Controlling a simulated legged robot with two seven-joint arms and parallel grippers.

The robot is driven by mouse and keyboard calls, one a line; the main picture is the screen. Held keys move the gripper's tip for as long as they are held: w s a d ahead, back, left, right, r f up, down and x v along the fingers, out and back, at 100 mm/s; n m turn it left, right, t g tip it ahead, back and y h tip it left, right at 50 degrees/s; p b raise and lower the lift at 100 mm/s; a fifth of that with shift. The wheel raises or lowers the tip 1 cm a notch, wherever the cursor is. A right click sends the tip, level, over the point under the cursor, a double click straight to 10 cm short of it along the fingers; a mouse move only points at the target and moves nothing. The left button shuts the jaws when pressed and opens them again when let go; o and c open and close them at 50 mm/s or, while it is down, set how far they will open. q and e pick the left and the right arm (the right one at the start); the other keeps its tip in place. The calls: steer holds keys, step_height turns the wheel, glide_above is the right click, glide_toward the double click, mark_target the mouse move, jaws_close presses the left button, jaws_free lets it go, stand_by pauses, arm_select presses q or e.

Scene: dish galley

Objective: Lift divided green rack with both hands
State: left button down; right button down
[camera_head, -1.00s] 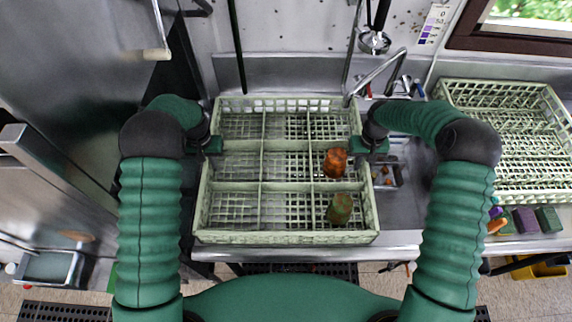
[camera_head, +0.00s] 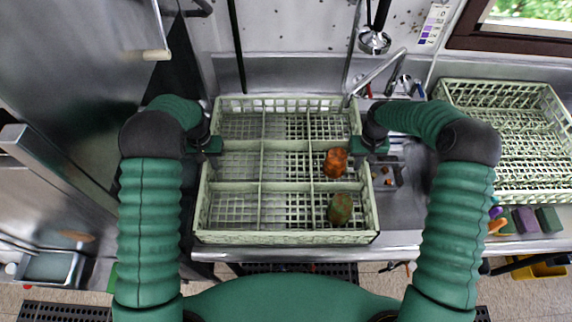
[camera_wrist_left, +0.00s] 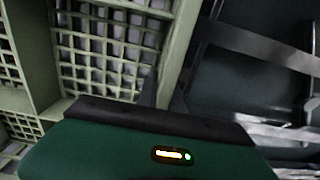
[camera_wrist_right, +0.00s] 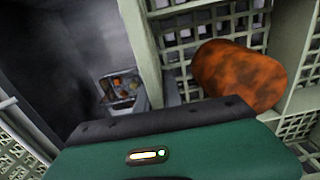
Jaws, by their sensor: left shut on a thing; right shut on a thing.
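The divided green rack (camera_head: 285,237) is pale green, with lattice floors and several compartments, and lies level in front of me in the head view. An orange-brown cup-like item (camera_head: 336,163) stands in its middle right compartment. A green-brown one (camera_head: 340,208) stands in the front right compartment. My left gripper (camera_head: 212,145) is shut on the rack's left wall, which also shows in the left wrist view (camera_wrist_left: 178,45). My right gripper (camera_head: 362,146) is shut on the right wall, seen in the right wrist view (camera_wrist_right: 142,45). The fingertips are mostly hidden.
Another pale green rack (camera_head: 510,88) lies on the counter at the right. Sponges (camera_head: 524,220) lie in front of it. A faucet (camera_head: 380,72) reaches over the rack's back right corner. A small container (camera_head: 387,174) sits right of the rack.

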arm_select(q)
steer(key=shift+r, duration=0.1)
